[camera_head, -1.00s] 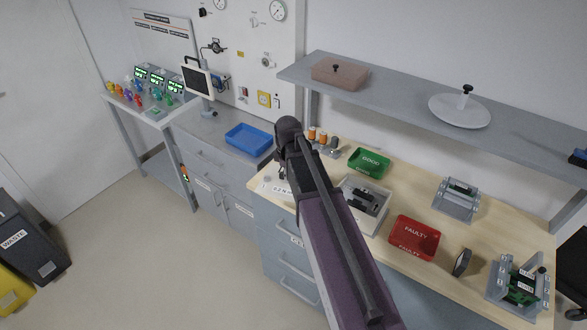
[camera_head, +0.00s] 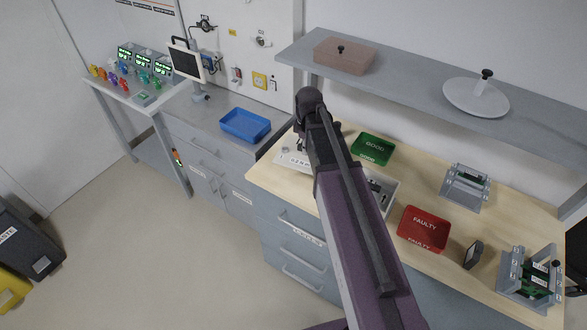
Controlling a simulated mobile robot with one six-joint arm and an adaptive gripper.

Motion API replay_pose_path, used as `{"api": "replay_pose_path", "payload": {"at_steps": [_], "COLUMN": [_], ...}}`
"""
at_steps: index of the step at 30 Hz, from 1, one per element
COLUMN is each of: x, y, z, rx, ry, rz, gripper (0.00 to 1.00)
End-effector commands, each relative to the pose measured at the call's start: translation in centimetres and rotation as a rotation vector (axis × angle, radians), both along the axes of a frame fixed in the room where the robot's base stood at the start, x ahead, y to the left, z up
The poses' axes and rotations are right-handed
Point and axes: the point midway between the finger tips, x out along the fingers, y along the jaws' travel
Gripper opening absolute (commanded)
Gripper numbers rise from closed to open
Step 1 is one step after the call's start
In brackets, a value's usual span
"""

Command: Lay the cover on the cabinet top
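Two lid-like things with dark knobs lie on the grey wall shelf. One is a pinkish-brown rectangular cover (camera_head: 362,59) at the left, the other a white round disc (camera_head: 465,98) at the right; I cannot tell which the task means. The grey cabinet top (camera_head: 199,125) is at the left, below the wall panel. My arm rises through the middle of the picture, over the wooden bench. My gripper (camera_head: 300,142) is mostly hidden behind the arm's end, apart from both lids; its fingers cannot be made out.
A blue tray (camera_head: 230,131) and a monitor (camera_head: 187,62) take up part of the cabinet top. The wooden bench holds a green GOOD tray (camera_head: 373,148), a red FAULTY tray (camera_head: 423,230) and fixtures. The shelf (camera_head: 410,85) overhangs the bench's back.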

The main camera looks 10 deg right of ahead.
Motion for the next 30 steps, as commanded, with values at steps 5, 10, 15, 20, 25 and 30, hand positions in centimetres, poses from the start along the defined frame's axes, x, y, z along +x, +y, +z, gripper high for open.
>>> {"api": "replay_pose_path", "payload": {"at_steps": [5,10,15,20,25,30], "x": [0.7,2.6,4.7,5.6,5.6,5.6], "y": [0.3,0.8,1.5,1.9,2.0,2.0], "z": [-0.3,-0.9,-1.5,-1.7,-1.7,-1.7], "rx": [0.000,0.001,0.002,0.002,0.002,0.002], "ry": [0.000,0.001,0.002,0.003,0.003,0.003], "rz": [-0.016,-0.069,-0.134,-0.171,-0.177,-0.176], "gripper": [0.00,0.00,0.00,0.00,0.00,0.00]}}
